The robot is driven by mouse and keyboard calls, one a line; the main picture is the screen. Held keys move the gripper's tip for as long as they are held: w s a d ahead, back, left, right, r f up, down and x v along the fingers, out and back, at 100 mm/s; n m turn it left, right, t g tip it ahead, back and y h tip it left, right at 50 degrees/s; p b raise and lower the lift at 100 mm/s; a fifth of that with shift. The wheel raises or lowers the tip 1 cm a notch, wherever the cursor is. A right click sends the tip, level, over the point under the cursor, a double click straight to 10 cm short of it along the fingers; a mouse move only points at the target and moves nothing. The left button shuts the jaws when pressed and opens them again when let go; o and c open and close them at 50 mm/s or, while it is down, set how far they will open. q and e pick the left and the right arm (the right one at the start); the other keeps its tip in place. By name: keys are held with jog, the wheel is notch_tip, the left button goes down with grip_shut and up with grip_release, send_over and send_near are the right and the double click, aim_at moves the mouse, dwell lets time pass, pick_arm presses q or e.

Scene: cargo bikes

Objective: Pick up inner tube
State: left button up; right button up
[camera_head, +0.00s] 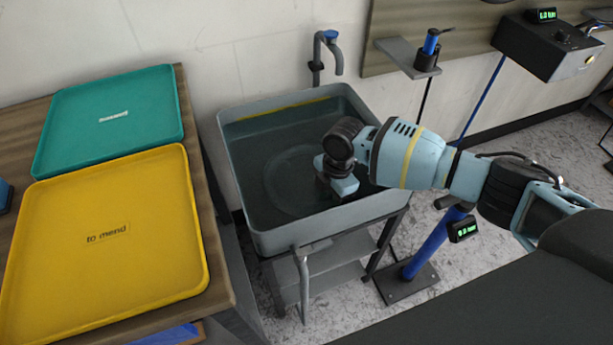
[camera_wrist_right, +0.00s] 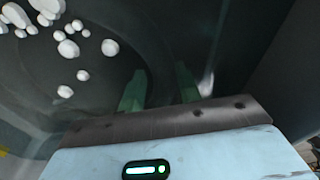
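The inner tube (camera_head: 283,205) shows as a faint dark ring under the water in the grey sink tub (camera_head: 275,238). In the right wrist view its dark curved band (camera_wrist_right: 118,62) is dim and hard to make out. My right gripper (camera_head: 327,192) points down into the tub at the right side of the ring. In the wrist view my right gripper's two fingers (camera_wrist_right: 160,88) look greenish, are under the water and stand apart. What lies between them is too dark to tell. My left gripper is not in view.
White bubbles (camera_wrist_right: 68,48) cluster at the wrist view's upper left. A green tray (camera_head: 110,120) and a yellow "to mend" tray (camera_head: 105,235) lie on the wooden bench at left. A tap (camera_head: 328,50) stands behind the tub. A blue-posted stand (camera_head: 430,245) is at right.

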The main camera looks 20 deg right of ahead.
jog(key=c, duration=0.3)
jog(key=s+r+m+t, duration=0.1)
jog(key=s+r+m, duration=0.3)
jog(key=r+m, duration=0.6)
jog(key=s+r+m+h+p, duration=0.1)
jog(key=s+r+m, duration=0.4)
jog(key=r+m, duration=0.5)
notch_tip(320, 180, up, 4)
jog(key=shift+s+d+r+m+t, duration=0.1)
jog(key=shift+s+d+m+t, duration=0.1)
jog(key=shift+d+m+t, duration=0.15)
